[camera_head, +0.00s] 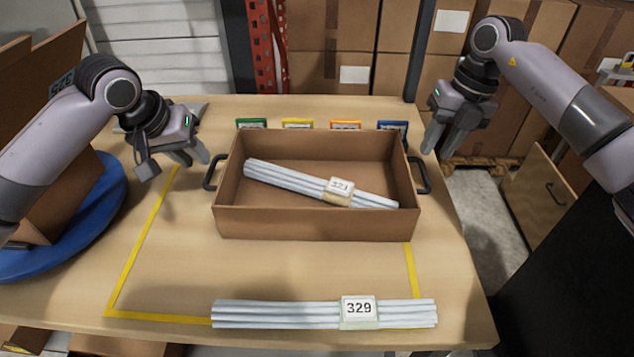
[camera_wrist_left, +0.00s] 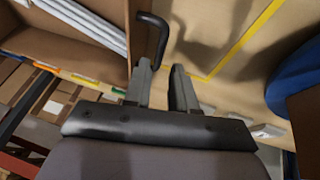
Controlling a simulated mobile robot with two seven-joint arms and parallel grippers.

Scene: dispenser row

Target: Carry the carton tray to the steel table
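The carton tray (camera_head: 315,224) is an open brown box with a black handle at each end. It stands on the wooden table and holds a bundle of pale rods (camera_head: 290,181) with a label. My left gripper (camera_head: 193,158) is just left of and beyond the left handle (camera_head: 210,172). In the left wrist view the left gripper (camera_wrist_left: 163,70) is open and empty, with the handle (camera_wrist_left: 155,35) just ahead of its fingertips. My right gripper (camera_head: 441,146) is near the right handle (camera_head: 423,178), apart from it, with its fingers open. No steel table can be made out.
A second rod bundle labelled 329 (camera_head: 275,313) lies at the table's front edge. Yellow tape (camera_head: 140,240) marks the tabletop. Several coloured tags (camera_head: 298,123) stand behind the tray. A blue round base (camera_head: 100,215) with brown boards is at left. Cartons (camera_head: 330,75) stand behind the table.

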